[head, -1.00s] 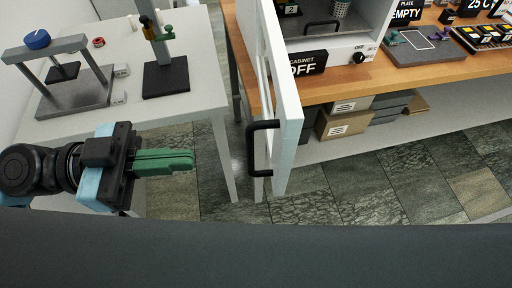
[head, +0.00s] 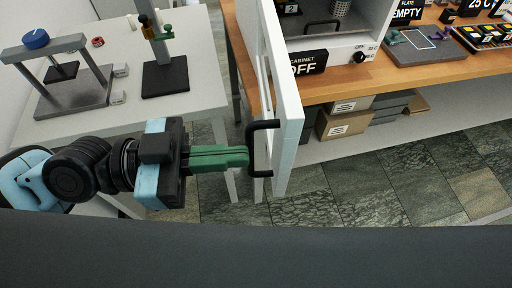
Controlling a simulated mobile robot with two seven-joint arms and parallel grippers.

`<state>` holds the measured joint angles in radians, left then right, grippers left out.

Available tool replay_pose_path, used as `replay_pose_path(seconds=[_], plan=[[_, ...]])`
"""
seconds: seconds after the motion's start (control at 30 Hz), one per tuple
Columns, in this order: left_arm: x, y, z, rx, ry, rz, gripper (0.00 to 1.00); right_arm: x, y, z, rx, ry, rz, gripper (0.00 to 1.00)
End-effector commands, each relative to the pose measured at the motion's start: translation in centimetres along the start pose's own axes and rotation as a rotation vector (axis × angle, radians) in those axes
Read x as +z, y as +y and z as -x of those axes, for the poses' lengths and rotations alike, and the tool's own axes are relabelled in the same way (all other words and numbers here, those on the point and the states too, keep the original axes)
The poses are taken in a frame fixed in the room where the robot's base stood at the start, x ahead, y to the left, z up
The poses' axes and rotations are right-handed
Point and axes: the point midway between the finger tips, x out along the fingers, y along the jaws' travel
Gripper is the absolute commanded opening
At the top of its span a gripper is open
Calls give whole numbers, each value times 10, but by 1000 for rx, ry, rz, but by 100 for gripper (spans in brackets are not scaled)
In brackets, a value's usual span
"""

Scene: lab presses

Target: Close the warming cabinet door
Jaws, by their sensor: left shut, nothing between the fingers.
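The warming cabinet (head: 377,22) stands on the wooden bench, with its white door (head: 288,115) swung open toward me at the bench's front left. A black bar handle (head: 252,150) is on the door's left face. My left gripper (head: 246,157), with green fingers, is shut and empty. Its fingertips are at the handle, very close to it or touching; I cannot tell which. My right gripper is out of view.
A white table (head: 210,85) at the left holds a grey press frame (head: 75,100) and a stand with a dark base (head: 165,78). Boxes (head: 345,122) sit on the shelf under the wooden bench (head: 330,90). The floor before the bench is clear.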

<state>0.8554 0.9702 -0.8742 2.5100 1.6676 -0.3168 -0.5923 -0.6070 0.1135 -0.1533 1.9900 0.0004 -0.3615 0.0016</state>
Motion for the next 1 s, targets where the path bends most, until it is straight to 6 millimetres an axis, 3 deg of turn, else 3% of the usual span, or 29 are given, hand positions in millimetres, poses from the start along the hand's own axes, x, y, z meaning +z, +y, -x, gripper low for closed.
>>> replay_pose_path(seconds=[0.3,0.53,1.0], plan=[[0,0,-20,0,3,0,0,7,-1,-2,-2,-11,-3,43],[-1,0,-35,0,2,0,0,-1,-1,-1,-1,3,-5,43],[0,0,-39,-1,0,1,0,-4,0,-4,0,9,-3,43]])
